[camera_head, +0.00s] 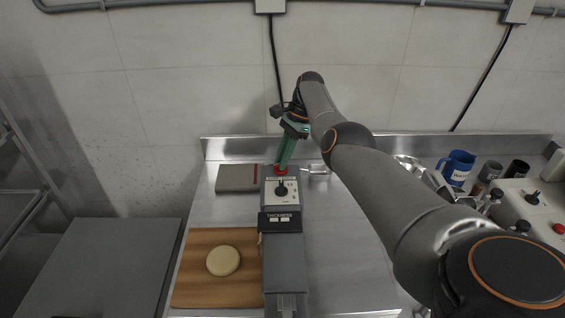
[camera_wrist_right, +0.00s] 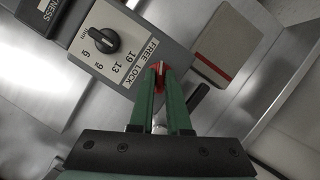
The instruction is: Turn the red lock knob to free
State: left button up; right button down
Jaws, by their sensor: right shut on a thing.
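The red lock knob (camera_head: 281,169) sits at the far end of the grey machine (camera_head: 285,262) with the THICKNESS panel. In the right wrist view the knob (camera_wrist_right: 161,67) is beside the printed words FREE and LOCK. My right gripper (camera_head: 283,163) reaches down on it with green fingers; its fingertips (camera_wrist_right: 160,76) are closed around the knob and hide much of it. I cannot tell clearly which word the knob points to. A black thickness dial (camera_wrist_right: 104,40) with numbers is close by. My left gripper is not in view.
A grey box with a red stripe (camera_head: 236,178) lies left of the knob. A wooden board (camera_head: 190,287) with a pale dough disc (camera_head: 223,261) is at front left. A blue mug (camera_head: 457,168), dark cups and a control panel (camera_head: 519,203) stand right, beyond my right arm.

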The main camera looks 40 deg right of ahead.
dwell(0.4)
jog(key=c, duration=0.9)
grip_release()
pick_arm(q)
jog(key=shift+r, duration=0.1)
pick_arm(e)
jog(key=shift+r, duration=0.15)
jog(key=shift+d+r+p, duration=0.15)
jog(key=shift+r+p, duration=0.3)
jog(key=shift+p, duration=0.25)
jog(key=p+v, duration=0.4)
jog(key=p, duration=0.1)
jog(key=shift+r, duration=0.2)
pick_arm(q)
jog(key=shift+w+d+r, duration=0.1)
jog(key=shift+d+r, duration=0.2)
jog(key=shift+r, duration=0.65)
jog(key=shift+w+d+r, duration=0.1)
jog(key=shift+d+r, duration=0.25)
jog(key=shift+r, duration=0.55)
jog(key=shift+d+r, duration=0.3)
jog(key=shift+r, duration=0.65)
pick_arm(e)
jog(key=shift+v, duration=1)
jog(key=shift+d, duration=0.15)
